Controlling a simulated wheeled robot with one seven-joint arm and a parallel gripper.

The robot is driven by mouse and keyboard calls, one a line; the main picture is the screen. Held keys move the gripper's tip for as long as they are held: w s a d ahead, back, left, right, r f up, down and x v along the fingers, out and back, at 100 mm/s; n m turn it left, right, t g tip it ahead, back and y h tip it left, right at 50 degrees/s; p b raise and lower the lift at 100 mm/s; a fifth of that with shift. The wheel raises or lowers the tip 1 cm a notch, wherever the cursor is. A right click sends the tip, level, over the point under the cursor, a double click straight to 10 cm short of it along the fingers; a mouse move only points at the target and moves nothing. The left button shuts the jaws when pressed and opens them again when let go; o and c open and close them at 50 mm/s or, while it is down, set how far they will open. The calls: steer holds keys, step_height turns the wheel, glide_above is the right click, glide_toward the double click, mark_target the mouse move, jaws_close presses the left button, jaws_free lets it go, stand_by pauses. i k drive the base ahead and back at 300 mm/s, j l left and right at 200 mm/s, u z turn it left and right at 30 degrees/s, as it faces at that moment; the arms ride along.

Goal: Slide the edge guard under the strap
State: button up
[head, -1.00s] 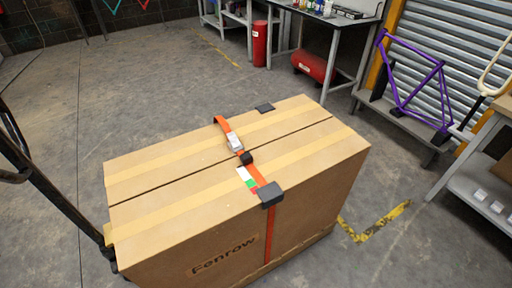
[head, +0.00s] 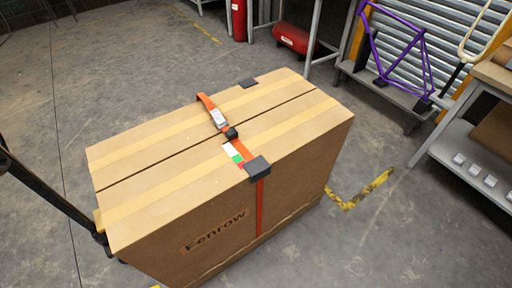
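A large cardboard box (head: 150,178) marked "Fenrow" stands in the middle of the head view. An orange strap (head: 243,152) crosses its top and runs down the near side (head: 260,208). A metal buckle (head: 218,118) with a black end piece (head: 232,133) sits on the strap. One black edge guard (head: 257,168) is at the near top edge, where the strap bends down. Another black edge guard (head: 249,83) lies at the far top edge, to the right of the strap and apart from it. The strap stands a little raised near the far edge (head: 203,98). My gripper is not in view.
A dark bar (head: 45,190) slants down to the box's left end. A workbench (head: 475,120) and a purple bike frame (head: 395,65) stand at the right. Red cylinders (head: 295,38) are at the back.

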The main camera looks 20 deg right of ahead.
mark_target(248, 82)
steer(key=u, duration=0.2)
steer(key=i+l+u, duration=0.2)
steer(key=l+u, duration=0.25)
steer(key=i+l+u, duration=0.2)
steer(key=l, duration=0.15)
steer(key=i+l, duration=0.15)
steer(key=l, duration=0.55)
steer(key=i+l+u, duration=0.15)
steer(key=l, duration=0.55)
steer(key=i+l, duration=0.15)
steer(key=l, duration=0.6)
steer(key=i+l+u, duration=0.15)
steer(key=l, duration=0.55)
steer(key=i+l, duration=0.1)
steer(key=l, duration=0.65)
steer(key=u, duration=0.05)
